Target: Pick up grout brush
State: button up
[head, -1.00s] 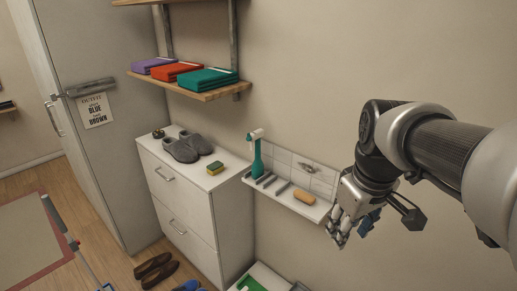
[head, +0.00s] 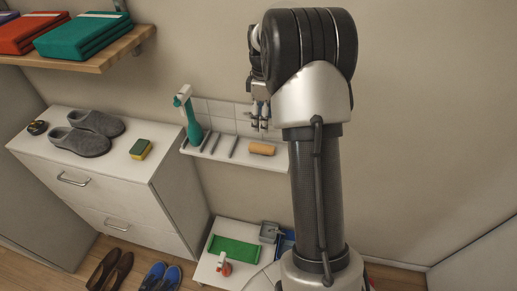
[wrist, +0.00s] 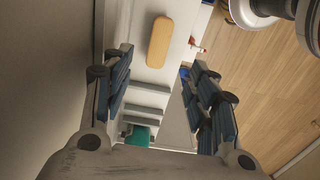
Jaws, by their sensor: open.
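A tan, rounded oblong block (head: 262,149), which looks like the grout brush though no bristles show, lies at the right end of a white wall ledge (head: 221,153). It also shows in the wrist view (wrist: 159,42), beyond my fingers. My gripper (head: 260,122) points down above the ledge, just above the block in the head view, and is apart from it. In the wrist view my gripper (wrist: 160,88) is open, with its dark blue finger pads wide apart and nothing between them. My arm hides the ledge's right end in the head view.
A teal, white-headed upright item (head: 190,115) stands at the ledge's left, beside several grey dividers (head: 224,147). The tiled wall is close behind. A white cabinet (head: 120,165) with slippers (head: 88,133) and a sponge (head: 141,149) stands left. A low white unit (head: 207,268) is below.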

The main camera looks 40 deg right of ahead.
aim_at(262, 147)
jog(key=f+b, duration=0.1)
jog(key=f, duration=0.5)
jog(key=f+b, duration=0.1)
jog(key=f, duration=0.5)
jog(key=shift+w+f+b, duration=0.2)
jog(key=shift+f+b, duration=0.15)
jog(key=shift+b, duration=0.05)
jog(key=shift+r, duration=0.1)
jog(key=c, duration=1.1)
jog(key=shift+c, duration=0.2)
notch_tip(262, 147, up, 20)
jog(key=p, duration=0.5)
